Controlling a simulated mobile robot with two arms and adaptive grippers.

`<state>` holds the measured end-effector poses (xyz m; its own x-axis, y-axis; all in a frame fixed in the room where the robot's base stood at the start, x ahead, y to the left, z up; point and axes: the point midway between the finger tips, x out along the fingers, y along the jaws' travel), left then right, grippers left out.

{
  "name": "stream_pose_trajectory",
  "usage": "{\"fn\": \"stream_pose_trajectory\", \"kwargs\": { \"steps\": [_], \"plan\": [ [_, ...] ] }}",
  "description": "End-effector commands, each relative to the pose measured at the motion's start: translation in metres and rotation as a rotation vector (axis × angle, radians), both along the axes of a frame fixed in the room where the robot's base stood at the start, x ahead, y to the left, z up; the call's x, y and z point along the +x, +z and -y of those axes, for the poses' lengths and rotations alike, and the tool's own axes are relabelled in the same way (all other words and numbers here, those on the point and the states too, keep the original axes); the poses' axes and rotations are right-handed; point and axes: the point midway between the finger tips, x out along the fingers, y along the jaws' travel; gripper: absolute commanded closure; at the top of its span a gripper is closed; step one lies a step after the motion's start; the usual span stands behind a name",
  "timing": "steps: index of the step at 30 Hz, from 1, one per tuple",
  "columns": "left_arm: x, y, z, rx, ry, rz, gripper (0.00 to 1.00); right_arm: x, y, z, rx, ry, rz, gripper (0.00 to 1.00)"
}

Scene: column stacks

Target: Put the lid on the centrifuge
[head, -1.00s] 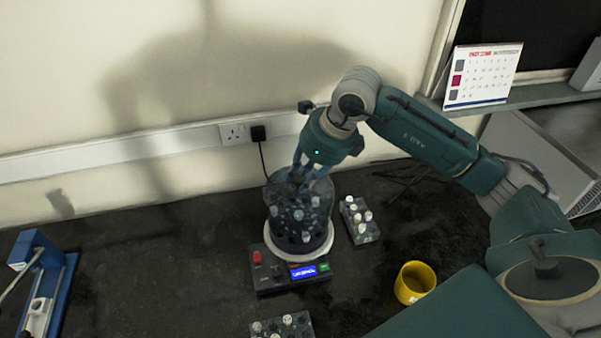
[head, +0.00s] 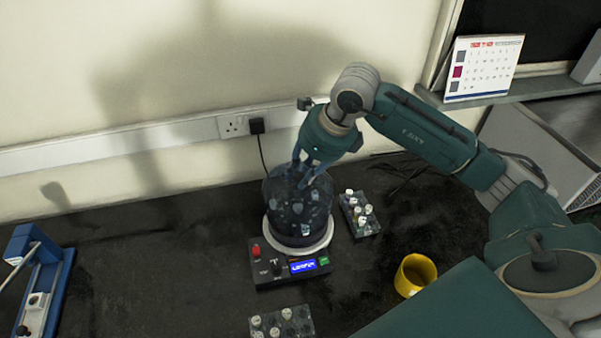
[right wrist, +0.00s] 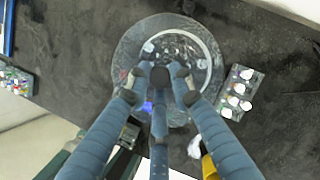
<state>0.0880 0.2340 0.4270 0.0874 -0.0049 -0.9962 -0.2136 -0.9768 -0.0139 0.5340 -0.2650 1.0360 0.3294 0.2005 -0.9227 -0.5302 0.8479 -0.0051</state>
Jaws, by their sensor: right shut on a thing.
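The centrifuge (head: 268,268) stands on the dark bench, with a red button, a lit blue display and a pale round rim. Several pale-capped tubes show in its round top. A clear, smoky dome lid (head: 272,198) is over that top; I cannot tell whether its edge touches the rim. My right gripper (head: 303,182) is above the dome, shut on the top of the lid. In the right wrist view my right gripper's fingers (right wrist: 160,78) close on a dark knob, and the lid (right wrist: 130,48) spreads as a see-through disc over the centrifuge's rim. My left gripper is not in view.
A tube rack (head: 360,213) stands close to the right of the centrifuge, and another rack (head: 283,323) is in front. A yellow mug (head: 415,275) is at the right, a blue device (head: 45,275) at the far left. The wall socket (head: 240,126) is behind.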

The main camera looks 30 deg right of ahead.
Motion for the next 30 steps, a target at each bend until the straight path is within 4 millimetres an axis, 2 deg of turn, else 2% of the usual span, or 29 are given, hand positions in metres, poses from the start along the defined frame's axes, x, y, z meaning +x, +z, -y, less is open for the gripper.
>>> {"fn": "stream_pose_trajectory", "kwargs": {
  "steps": [30],
  "plan": [
    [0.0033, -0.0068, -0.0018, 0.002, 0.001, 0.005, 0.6, 0.0006, -0.0006, 0.0002, 0.001, 0.0, 0.001, 1.0]
  ]
}}
